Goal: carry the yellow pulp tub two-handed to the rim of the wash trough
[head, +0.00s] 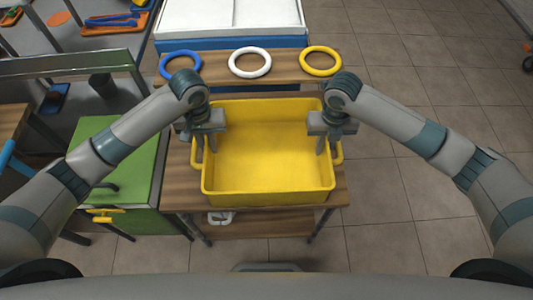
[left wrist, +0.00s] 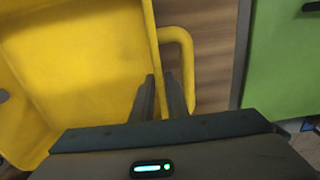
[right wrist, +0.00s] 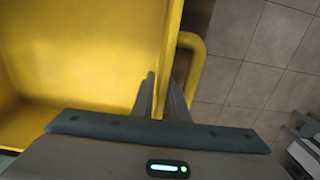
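The yellow pulp tub (head: 265,160) is upright over a wooden table and looks empty; contact with the tabletop is hidden. My left gripper (head: 205,147) straddles its left wall at the handle, one finger inside, one outside. My right gripper (head: 327,146) straddles the right wall the same way. In the left wrist view the fingers (left wrist: 160,80) close in on the wall beside the yellow handle (left wrist: 190,70). The right wrist view shows the fingers (right wrist: 163,80) likewise on the wall.
Blue (head: 180,64), white (head: 250,62) and yellow (head: 320,61) rings lie on the wooden surface (head: 217,72) between tub and basin. A green cabinet (head: 130,185) and a metal frame (head: 70,65) are at left.

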